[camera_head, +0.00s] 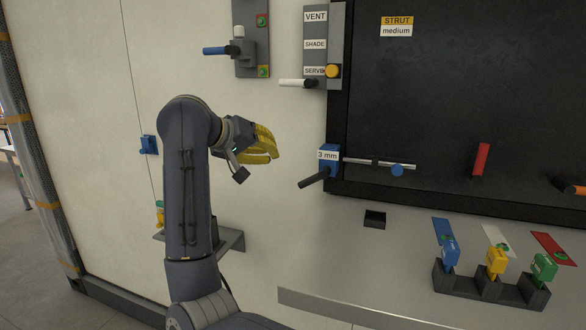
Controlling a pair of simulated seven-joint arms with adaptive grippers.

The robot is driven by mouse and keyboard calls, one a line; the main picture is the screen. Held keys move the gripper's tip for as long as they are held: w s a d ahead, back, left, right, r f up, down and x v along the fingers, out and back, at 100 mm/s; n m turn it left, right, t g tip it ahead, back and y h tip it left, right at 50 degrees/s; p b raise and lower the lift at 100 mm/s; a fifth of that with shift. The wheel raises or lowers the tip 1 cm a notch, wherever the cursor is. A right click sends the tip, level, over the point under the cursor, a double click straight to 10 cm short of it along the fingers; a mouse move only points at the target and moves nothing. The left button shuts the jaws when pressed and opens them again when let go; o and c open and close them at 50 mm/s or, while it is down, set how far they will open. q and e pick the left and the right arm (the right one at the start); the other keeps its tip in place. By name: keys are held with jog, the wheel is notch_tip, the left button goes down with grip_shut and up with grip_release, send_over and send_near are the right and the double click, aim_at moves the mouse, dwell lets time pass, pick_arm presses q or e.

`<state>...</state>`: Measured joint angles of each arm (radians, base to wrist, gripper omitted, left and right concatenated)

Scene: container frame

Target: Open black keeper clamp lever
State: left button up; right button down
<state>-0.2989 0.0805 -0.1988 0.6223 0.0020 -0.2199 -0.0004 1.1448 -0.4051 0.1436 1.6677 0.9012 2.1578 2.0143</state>
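A black lever (313,180) sticks out to the lower left from a blue clamp block (329,161) labelled "3 mm" at the left edge of the dark panel. A metal rod (355,161) runs right from the block.
A blue-handled lever (216,50) and a white-handled lever (297,83) stick out above my gripper. A blue knob (397,170) hangs by the rod's right end. A black rack (489,291) with coloured pieces stands on the grey ledge (390,265). A small wall shelf (230,239) is behind my arm.

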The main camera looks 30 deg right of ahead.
send_over(299, 183)
jog(key=w+a, duration=0.1)
jog(key=a, duration=0.1)
notch_tip(299, 183, down, 4)
jog(key=f, duration=0.1)
jog(key=shift+s+d+f, duration=0.25)
jog(key=shift+d+f, duration=0.25)
jog(key=shift+f, duration=0.2)
jog(key=shift+s+d+f, duration=0.25)
jog(key=shift+d+f, duration=0.25)
jog(key=shift+f, duration=0.15)
